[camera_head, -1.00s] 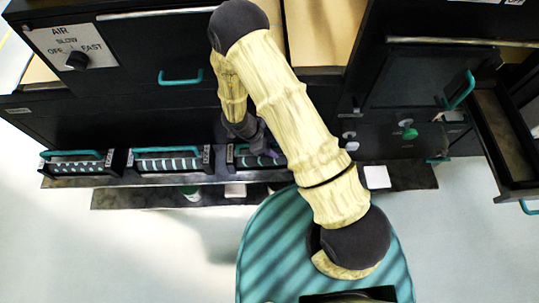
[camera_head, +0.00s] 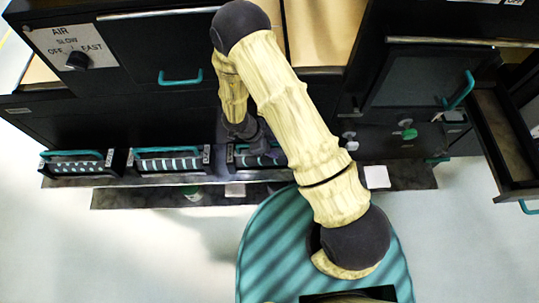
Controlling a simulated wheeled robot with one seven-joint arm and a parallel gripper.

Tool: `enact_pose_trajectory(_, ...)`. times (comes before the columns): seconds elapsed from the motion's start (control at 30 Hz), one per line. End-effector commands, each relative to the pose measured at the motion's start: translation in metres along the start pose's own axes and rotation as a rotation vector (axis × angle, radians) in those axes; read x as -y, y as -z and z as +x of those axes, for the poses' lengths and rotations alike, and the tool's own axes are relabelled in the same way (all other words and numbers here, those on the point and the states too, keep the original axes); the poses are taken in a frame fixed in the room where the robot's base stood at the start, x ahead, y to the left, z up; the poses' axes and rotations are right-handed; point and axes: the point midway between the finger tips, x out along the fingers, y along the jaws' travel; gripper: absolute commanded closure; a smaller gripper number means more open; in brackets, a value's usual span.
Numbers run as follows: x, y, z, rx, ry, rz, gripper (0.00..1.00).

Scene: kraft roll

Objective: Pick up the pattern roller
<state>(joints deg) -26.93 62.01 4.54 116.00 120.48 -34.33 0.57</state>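Several patterned rollers sit in black holders with teal handles along the low front ledge. The left roller (camera_head: 76,168) shows small light marks. The middle roller (camera_head: 166,164) shows wider light stripes. The right roller (camera_head: 247,160) is partly hidden behind my arm. My gripper (camera_head: 266,147) is low at the right roller's holder, close to its teal handle. The fingers are small, dark and partly covered by the forearm. I cannot tell whether they are open, shut or touching the roller.
A black machine with a teal-handled front panel (camera_head: 181,78) and an air knob (camera_head: 77,61) stands above the ledge. An open drawer (camera_head: 502,140) juts out at the right. A white block (camera_head: 377,177) lies on the lower dark strip. The pale floor at left is clear.

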Motion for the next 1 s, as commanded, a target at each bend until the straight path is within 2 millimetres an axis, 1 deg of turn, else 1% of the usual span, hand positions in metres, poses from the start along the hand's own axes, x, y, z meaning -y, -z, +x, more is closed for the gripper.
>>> enact_pose_trajectory(0.2,-0.0001,-0.0002,0.0002,0.000,0.000,0.000,0.60)
enact_pose_trajectory(0.37,-0.0002,-0.0002,0.0002,0.000,0.000,0.000,0.92)
enact_pose_trajectory(0.4,-0.0002,-0.0002,0.0002,0.000,0.000,0.000,1.00)
enact_pose_trajectory(1.0,-0.0003,-0.0001,0.0002,0.000,0.000,0.000,1.00)
